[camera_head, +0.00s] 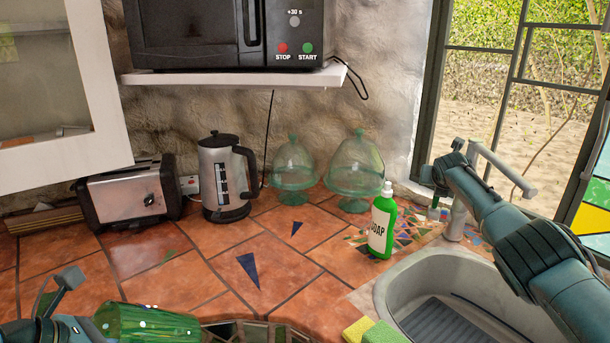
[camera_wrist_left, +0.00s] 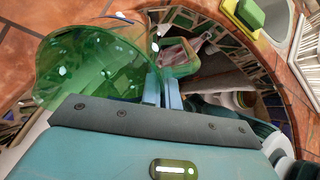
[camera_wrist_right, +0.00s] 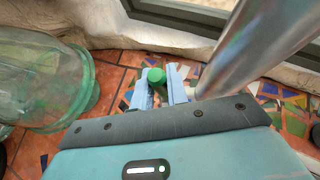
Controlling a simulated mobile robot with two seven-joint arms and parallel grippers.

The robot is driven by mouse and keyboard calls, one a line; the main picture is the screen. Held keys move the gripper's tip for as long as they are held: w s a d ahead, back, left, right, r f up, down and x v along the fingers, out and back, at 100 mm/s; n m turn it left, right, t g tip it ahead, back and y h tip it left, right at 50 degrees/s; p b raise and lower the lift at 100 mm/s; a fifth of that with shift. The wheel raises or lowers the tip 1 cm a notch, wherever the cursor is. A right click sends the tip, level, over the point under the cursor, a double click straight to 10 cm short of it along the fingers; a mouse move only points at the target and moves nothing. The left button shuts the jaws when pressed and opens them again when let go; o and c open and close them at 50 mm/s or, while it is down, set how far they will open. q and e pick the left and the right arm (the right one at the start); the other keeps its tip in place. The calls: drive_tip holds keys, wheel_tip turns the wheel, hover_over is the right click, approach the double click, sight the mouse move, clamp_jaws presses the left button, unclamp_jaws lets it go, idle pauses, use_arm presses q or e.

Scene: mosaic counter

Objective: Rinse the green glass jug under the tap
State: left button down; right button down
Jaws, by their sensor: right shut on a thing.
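The green glass jug (camera_head: 150,322) shows at the bottom left of the head view, lying tilted, its lower part cut off. In the left wrist view the jug (camera_wrist_left: 85,65) fills the upper left. My left gripper (camera_wrist_left: 164,85) has its fingers close together at the jug's edge and appears shut on it; the exact grip point is unclear. The grey tap (camera_head: 500,165) stands behind the sink, with no water visible. My right gripper (camera_wrist_right: 161,82) is shut on a small green-topped tap knob (camera_wrist_right: 156,75) beside the tap's post.
The sink (camera_head: 390,290) is at the lower right, with a yellow-green sponge (camera_head: 375,332) at its near edge. A green soap bottle (camera_head: 382,222) stands behind it. Glass domes (camera_head: 357,165), a kettle (camera_head: 224,178) and a toaster (camera_head: 125,195) line the back. Tiles in mid-counter are clear.

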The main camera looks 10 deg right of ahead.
use_arm(q)
drive_tip(key=shift+d+f, duration=0.1)
drive_tip(key=shift+d, duration=0.25)
use_arm(e)
drive_tip(key=shift+d, duration=0.1)
use_arm(q)
drive_tip(key=shift+w, duration=0.1)
use_arm(e)
drive_tip(key=c, duration=1.4)
unclamp_jaws()
drive_tip(key=shift+w, duration=0.1)
